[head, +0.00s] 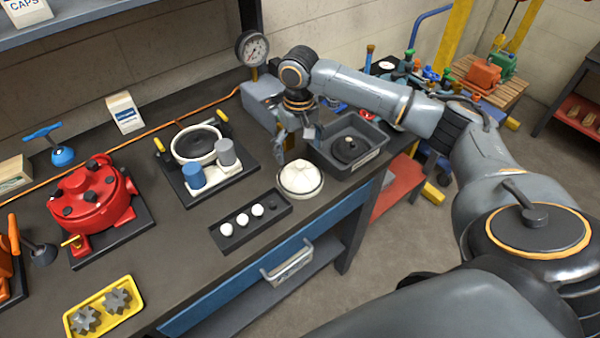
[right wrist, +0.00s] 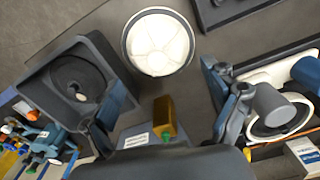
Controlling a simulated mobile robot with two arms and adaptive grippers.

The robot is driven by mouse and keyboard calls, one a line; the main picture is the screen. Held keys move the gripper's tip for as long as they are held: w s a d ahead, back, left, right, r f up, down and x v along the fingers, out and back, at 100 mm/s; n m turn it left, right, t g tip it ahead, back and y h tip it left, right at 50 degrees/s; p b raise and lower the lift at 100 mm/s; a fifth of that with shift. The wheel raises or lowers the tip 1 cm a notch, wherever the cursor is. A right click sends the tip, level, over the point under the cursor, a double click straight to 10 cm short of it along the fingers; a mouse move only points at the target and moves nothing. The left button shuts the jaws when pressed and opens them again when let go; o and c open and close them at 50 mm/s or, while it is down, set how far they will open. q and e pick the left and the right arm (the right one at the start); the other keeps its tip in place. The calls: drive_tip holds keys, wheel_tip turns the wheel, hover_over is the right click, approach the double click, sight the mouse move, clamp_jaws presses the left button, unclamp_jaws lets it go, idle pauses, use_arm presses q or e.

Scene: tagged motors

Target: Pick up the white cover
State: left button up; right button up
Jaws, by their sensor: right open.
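The white cover (head: 300,180) is a round, shallow, ribbed dome lying on the dark bench top, between the black strip tray and the grey bin. In the right wrist view the white cover (right wrist: 158,42) shows whole, beyond the fingertips and apart from them. My right gripper (head: 298,138) is over the bench just behind the cover in the head view. Its two fingers are spread with nothing held between them; they also show in the right wrist view (right wrist: 168,88). My left gripper is not in view.
The grey bin (head: 327,152) holding a black round part stands right of the cover. The black strip tray (head: 226,241) with several white balls lies front-left. A fixture plate (head: 239,180) with blue and grey cylinders is left. A gauge (head: 252,48) stands behind.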

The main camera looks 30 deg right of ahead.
sight(301, 164)
wheel_tip(301, 164, down, 2)
drive_tip(key=shift+s+d+f+p, duration=0.1)
drive_tip(key=shift+p, duration=0.5)
wheel_tip(301, 164, down, 3)
drive_tip(key=shift+d+f+p, duration=0.1)
drive_tip(key=shift+p, duration=0.25)
drive_tip(key=shift+f, duration=0.15)
drive_tip(key=c, duration=1)
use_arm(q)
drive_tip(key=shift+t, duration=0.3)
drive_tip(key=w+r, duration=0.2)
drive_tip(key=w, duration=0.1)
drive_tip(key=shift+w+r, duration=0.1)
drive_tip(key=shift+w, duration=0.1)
use_arm(e)
drive_tip(key=shift+s, duration=0.2)
clamp_jaws()
